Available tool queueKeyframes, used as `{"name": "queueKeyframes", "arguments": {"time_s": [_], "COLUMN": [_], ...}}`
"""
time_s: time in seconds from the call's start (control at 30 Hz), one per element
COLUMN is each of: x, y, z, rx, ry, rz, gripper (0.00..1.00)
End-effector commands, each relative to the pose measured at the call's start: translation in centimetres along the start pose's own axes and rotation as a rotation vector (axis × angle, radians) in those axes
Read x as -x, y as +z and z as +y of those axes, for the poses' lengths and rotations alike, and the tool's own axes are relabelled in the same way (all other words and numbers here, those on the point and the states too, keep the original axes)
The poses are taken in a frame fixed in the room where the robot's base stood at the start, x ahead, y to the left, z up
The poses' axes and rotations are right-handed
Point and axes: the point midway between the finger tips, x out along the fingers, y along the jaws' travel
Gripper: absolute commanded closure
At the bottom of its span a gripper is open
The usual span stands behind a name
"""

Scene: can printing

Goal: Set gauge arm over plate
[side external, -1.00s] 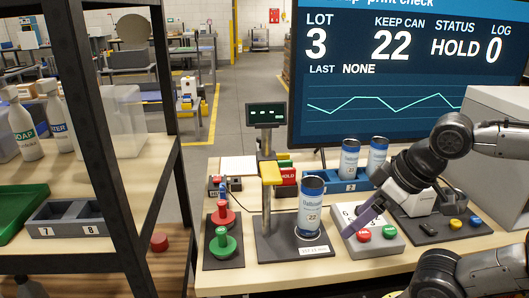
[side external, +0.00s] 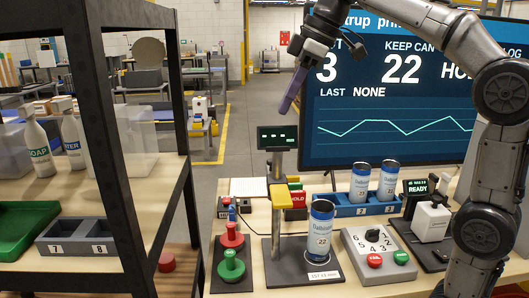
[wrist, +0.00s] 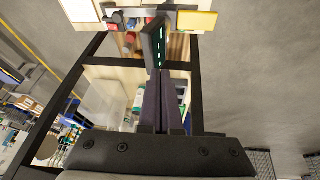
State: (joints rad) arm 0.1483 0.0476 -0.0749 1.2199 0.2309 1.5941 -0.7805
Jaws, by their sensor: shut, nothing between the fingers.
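The gauge has a post with a yellow arm (side external: 284,195), a small dark display (side external: 277,137) on top and a dark base plate (side external: 284,271). The yellow arm sits left of the can, not above it. A blue-and-white can (side external: 320,232) marked 22 stands upright on the plate. My gripper (side external: 285,108) is shut and empty, its purple fingers pointing down, raised above the display level and apart from the gauge in the side view. In the wrist view, the shut fingers (wrist: 165,73) appear beside the display (wrist: 155,42), with the yellow arm (wrist: 197,20) near the top.
Red (side external: 231,236) and green (side external: 231,265) knobbed pieces stand left of the gauge. A box with a dial (side external: 377,250) and red and green buttons is at right. Two cans (side external: 375,184) stand in a blue rack behind. A dark-framed shelf (side external: 112,130) fills the left.

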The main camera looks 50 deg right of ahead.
Motion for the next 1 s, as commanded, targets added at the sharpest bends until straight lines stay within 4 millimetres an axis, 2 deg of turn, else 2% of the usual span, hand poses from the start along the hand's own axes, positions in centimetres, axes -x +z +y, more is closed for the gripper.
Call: {"name": "queueKeyframes", "arguments": {"time_s": [0.03, 0.2, 0.4, 0.6, 0.77, 1.0], "x": [-0.8, -3.5, -7.2, -9.1, -10.8, -15.5], "y": [-1.0, -2.9, -2.9, -2.1, -2.0, -1.8], "z": [1.9, 6.7, 10.3, 11.3, 11.0, 10.7], "rx": [0.006, 0.001, -0.041, -0.066, -0.065, -0.065], "ry": [-0.011, -0.035, -0.057, -0.078, -0.079, -0.079], "rz": [-0.004, -0.012, -0.038, -0.061, -0.062, -0.063], "gripper": [1.0, 1.0, 1.0, 1.0, 1.0, 1.0]}}
